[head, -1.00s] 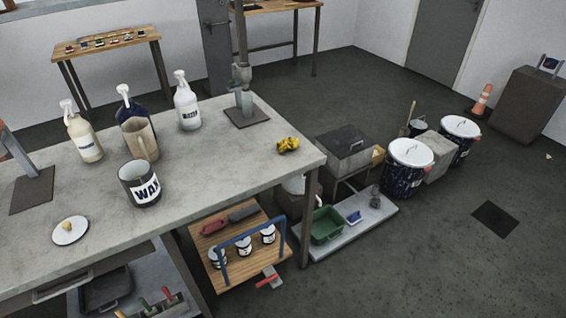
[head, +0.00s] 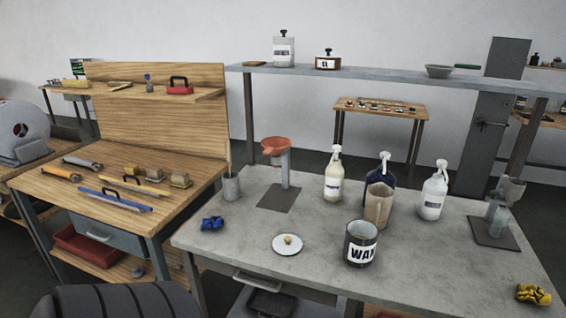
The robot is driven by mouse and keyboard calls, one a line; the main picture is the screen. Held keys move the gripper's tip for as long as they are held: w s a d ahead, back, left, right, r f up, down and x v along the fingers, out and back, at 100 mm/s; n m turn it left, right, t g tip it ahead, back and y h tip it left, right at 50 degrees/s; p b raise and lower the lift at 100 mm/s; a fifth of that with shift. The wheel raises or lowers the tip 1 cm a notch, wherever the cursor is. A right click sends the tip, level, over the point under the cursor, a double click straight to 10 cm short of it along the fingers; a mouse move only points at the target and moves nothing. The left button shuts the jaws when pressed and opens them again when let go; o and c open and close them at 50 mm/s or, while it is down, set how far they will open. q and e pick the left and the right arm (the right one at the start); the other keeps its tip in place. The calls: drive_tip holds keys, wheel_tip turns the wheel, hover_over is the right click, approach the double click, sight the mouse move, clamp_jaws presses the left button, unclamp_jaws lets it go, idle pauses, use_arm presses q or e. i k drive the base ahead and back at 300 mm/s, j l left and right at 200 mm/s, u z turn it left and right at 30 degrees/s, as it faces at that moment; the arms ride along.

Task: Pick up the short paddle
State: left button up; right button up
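I cannot tell for sure which thing is the short paddle. A thin wooden stick (head: 229,154) stands upright in a grey cup (head: 231,188) at the left back corner of the grey table (head: 225,247); its lower end is hidden in the cup. Neither of my grippers is in view.
On the grey table are a wax tin (head: 360,243), a beige jug (head: 378,205), spray bottles (head: 433,192), a white plate (head: 287,244), and blue (head: 212,223) and yellow (head: 533,294) cloth-like bundles. A wooden bench (head: 85,215) with rollers and long tools stands left.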

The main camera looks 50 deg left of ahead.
sight(228, 144)
drive_tip(key=u, duration=2)
